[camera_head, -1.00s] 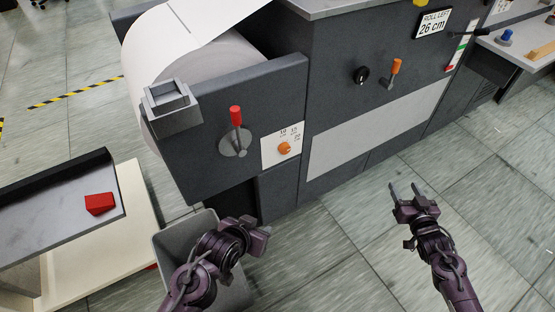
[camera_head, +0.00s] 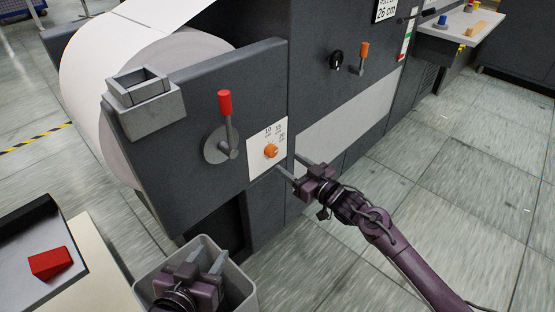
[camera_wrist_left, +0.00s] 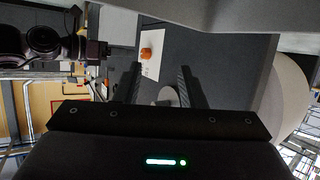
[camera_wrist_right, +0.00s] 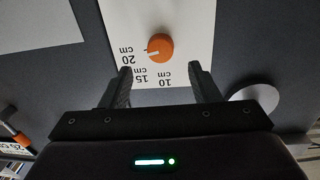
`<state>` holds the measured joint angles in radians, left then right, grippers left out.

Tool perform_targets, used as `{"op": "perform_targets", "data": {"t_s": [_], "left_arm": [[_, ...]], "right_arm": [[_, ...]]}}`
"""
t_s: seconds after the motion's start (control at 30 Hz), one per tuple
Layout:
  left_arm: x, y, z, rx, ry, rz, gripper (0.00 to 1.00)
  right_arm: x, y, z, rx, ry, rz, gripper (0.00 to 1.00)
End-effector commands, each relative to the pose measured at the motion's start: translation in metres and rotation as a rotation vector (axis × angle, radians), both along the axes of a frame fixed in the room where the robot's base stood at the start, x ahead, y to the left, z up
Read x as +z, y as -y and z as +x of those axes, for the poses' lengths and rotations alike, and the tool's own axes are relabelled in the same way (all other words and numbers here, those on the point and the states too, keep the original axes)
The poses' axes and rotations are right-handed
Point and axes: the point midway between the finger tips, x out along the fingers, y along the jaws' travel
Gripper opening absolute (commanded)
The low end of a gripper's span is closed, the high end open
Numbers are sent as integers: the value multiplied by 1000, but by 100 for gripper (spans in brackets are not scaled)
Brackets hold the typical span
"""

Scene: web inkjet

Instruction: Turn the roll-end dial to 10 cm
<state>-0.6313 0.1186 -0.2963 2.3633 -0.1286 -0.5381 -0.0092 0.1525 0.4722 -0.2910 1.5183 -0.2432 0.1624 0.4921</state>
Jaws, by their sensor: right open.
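The orange roll-end dial (camera_head: 270,151) sits on a white scale plate (camera_head: 256,136) marked 10, 15 and 20 cm. In the right wrist view the dial (camera_wrist_right: 160,47) has a white mark pointing toward the 20 cm label. My right gripper (camera_head: 289,167) is open just in front of the plate, below and right of the dial. In its wrist view the dial lies just beyond and between the fingertips (camera_wrist_right: 160,69), not gripped. My left gripper (camera_head: 206,258) is open and empty, low over the grey bin. The left wrist view shows the dial (camera_wrist_left: 146,53) farther off.
A red-handled lever (camera_head: 225,105) stands just left of the plate. A large paper roll (camera_head: 165,55) is behind the panel. The grey bin (camera_head: 246,287) is below. A black knob (camera_head: 336,60) and orange lever (camera_head: 364,50) are on the right panel. Floor at right is clear.

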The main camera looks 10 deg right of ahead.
Motion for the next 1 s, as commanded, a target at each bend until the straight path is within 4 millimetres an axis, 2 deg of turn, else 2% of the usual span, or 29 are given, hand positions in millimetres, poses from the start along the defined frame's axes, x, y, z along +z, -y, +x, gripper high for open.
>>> {"op": "perform_targets", "data": {"t_s": [0.2,0.5,0.7,1.0], "left_arm": [[45,2,17,13,202,-82,36],[99,1,26,25,432,-175,36],[116,-1,26,28,500,-204,36],[119,-1,26,28,510,-208,36]], "right_arm": [[-1,-12,20,0,0,1,56],[-1,-24,41,-1,-1,1,56],[-1,-28,47,0,-1,0,56],[-1,-28,48,0,-1,0,56]]}}
